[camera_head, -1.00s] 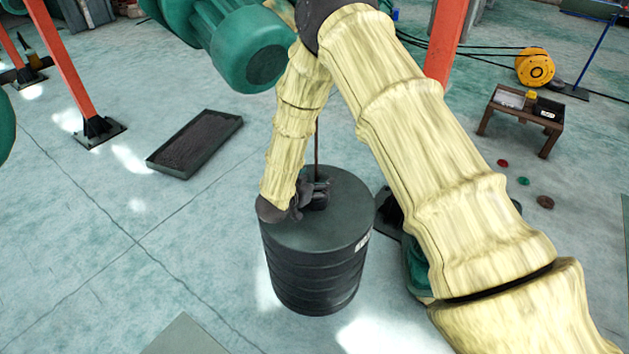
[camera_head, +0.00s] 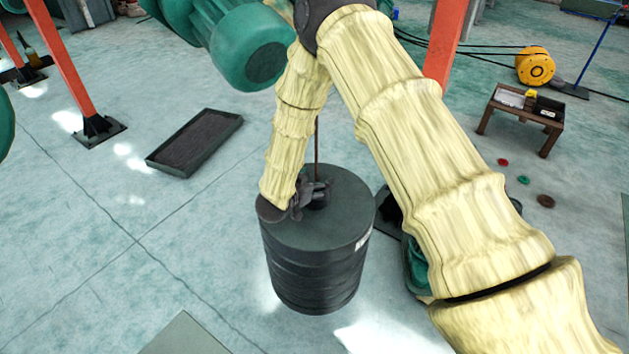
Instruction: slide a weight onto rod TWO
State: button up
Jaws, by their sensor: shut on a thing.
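A large black ribbed cylinder (camera_head: 318,270) stands upright on the floor below my arm, with a small light label on its right side. A thin brown rod (camera_head: 316,150) rises above its top, partly beside my arm. My gripper (camera_head: 316,192) is low at the cylinder's top, at the foot of the rod. It is shut on a small dark piece (camera_head: 319,204) there. I cannot tell whether this piece is a weight or whether it goes around the rod. No rod number is readable.
A dark shallow tray (camera_head: 152,162) lies on the floor at left. A small brown table (camera_head: 516,116) with boxes stands at right, with red, green and brown discs (camera_head: 523,180) on the floor near it. Orange posts (camera_head: 68,62) and a green motor (camera_head: 250,60) stand behind.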

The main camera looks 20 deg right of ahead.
jog(key=shift+r, duration=0.1)
jog(key=o, duration=2.1)
jog(key=shift+s+f, duration=0.1)
jog(key=shift+f, duration=0.15)
jog(key=shift+s+r, duration=0.25)
jog(key=shift+s, duration=0.75)
jog(key=s+p, duration=0.2)
jog(key=s, duration=0.7)
jog(key=shift+d+r, duration=0.25)
jog(key=shift+r, duration=0.15)
